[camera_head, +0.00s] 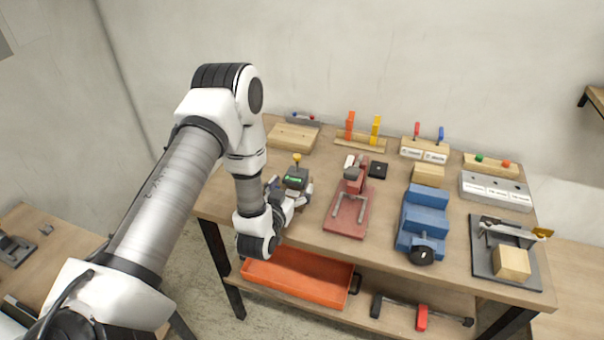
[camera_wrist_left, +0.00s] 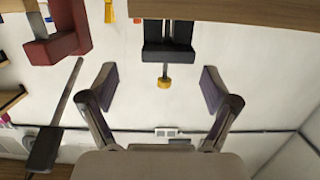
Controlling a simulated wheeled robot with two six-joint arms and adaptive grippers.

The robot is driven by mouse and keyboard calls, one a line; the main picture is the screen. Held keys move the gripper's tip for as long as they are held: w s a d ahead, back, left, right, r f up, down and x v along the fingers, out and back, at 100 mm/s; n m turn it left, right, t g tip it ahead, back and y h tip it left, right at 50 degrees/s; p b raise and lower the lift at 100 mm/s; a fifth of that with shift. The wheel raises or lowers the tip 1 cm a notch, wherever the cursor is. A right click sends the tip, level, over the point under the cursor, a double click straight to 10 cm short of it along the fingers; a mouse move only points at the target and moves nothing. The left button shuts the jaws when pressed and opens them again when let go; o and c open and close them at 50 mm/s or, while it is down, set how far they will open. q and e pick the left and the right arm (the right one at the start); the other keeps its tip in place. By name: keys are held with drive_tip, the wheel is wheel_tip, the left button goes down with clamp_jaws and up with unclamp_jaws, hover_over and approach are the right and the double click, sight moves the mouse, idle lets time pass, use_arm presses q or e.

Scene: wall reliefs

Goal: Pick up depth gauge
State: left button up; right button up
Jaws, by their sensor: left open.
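The likely depth gauge is a dark block with a green display (camera_head: 296,178) and a small yellow knob on top. It stands on the left part of the workbench (camera_head: 230,190). My left gripper (camera_head: 290,192) is at its near side, fingers spread to either side of it. In the left wrist view, which is upside down, the dark gauge (camera_wrist_left: 168,35) hangs from the top with its yellow knob beyond the gap between the open fingers (camera_wrist_left: 159,82). Nothing is held. Contact with the gauge cannot be told from the head view. My right gripper is out of view.
A red vise-like fixture (camera_head: 348,205) stands just right of the gauge, with a blue stepped block (camera_head: 423,215) farther right. A wooden block (camera_head: 293,137) lies behind. An orange tray (camera_head: 298,275) sits on the lower shelf. Several racks line the back edge.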

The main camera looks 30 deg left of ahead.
sight(296, 173)
use_arm(q)
drive_tip(key=shift+w+a+r+p, duration=0.1)
drive_tip(key=shift+w+r+p, duration=0.05)
drive_tip(key=shift+w+p, duration=0.2)
drive_tip(key=w, duration=0.1)
drive_tip(key=w+a+f+p, duration=0.1)
drive_tip(key=w+a, duration=0.1)
drive_tip(key=w, duration=0.1)
drive_tip(key=shift+f+p, duration=0.2)
drive_tip(key=shift+p, duration=0.15)
drive_tip(key=shift+w+f, duration=0.15)
drive_tip(key=shift+w, duration=0.2)
drive_tip(key=shift+d, duration=0.15)
drive_tip(key=shift+s, duration=0.15)
drive_tip(key=c, duration=1.5)
